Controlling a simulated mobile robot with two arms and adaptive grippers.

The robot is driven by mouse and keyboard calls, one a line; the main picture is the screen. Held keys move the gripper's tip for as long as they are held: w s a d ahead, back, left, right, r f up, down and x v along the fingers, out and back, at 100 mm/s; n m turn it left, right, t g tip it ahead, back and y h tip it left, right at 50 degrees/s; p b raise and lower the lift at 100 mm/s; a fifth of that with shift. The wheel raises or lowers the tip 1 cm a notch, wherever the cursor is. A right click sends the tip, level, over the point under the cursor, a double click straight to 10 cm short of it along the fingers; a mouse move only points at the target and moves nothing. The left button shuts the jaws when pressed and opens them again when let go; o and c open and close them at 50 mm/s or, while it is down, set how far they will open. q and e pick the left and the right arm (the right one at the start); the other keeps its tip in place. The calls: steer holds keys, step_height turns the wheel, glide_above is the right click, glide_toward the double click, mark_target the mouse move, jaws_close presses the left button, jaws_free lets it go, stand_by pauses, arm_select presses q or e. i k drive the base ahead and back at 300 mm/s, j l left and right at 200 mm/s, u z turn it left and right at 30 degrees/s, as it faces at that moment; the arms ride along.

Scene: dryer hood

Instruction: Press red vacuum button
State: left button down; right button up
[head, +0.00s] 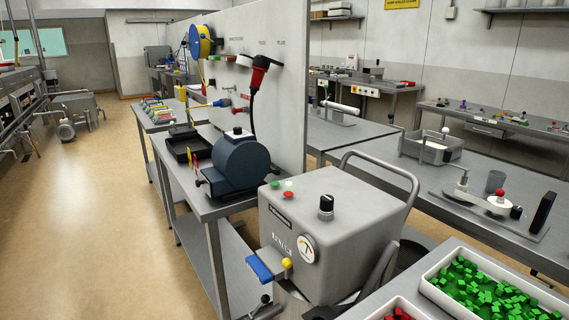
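A grey box-shaped machine (335,240) stands in the lower middle of the head view, with a tubular handle at its back. On its top near the left edge is a small red button (288,195), beside a green button (275,184) and a white button (288,184). The red button is in clear sight. A black knob (326,207) stands on the top, and a round gauge (307,247) is on the front. I cannot make out any label naming the vacuum button. Neither of my grippers shows in the view.
A white tray of green cubes (425,282) is at the lower right, with red pieces (398,314) beside it. A blue lever (260,269) sticks out from the machine's front. A dark rounded machine (240,165) is on the table behind. Open floor (90,220) lies to the left.

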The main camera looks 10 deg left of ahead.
mark_target(287, 194)
steer(key=i+j+z, duration=0.1)
steer(key=j, duration=0.25)
steer(key=i+j+z, duration=0.1)
steer(key=i+j, duration=0.4)
steer(key=j, duration=0.2)
steer(key=i+j+z, duration=0.15)
steer(key=j, duration=0.2)
steer(key=i, duration=0.05)
